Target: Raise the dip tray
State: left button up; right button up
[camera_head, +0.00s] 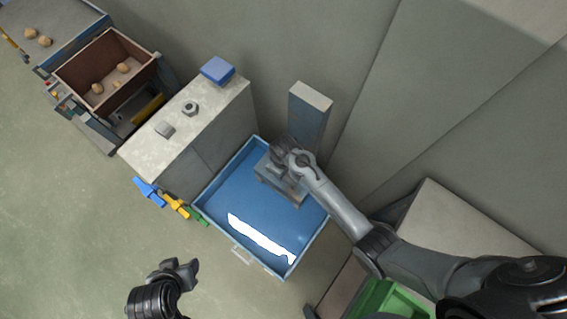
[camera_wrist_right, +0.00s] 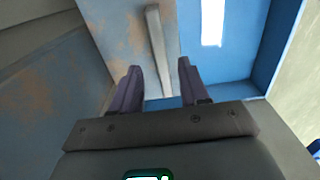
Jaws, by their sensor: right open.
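The blue tank (camera_head: 232,198) stands open in the middle of the head view, with a bright reflection on its liquid or floor. A grey metal piece, which looks like the dip tray (camera_head: 290,190), sits at its back right side, partly hidden by my right gripper (camera_head: 272,165). In the wrist view the worn grey plate (camera_wrist_right: 110,35) carries a pale bar (camera_wrist_right: 157,45). My right gripper (camera_wrist_right: 160,70) is open, with its fingertips either side of the bar's near end; contact cannot be told. My left gripper (camera_head: 178,275) is at the lower left, away from the tank; its jaw opening is unclear.
A grey cabinet (camera_head: 200,135) with a blue block (camera_head: 217,70) and a nut (camera_head: 190,107) stands left of the tank. A blue post (camera_head: 307,125) rises behind. A brown bin (camera_head: 105,75) holds lumps. A green bin (camera_head: 388,300) is at lower right.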

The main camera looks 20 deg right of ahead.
jog(key=shift+f+b, duration=0.55)
jog(key=shift+f, duration=1.9)
grip_shut()
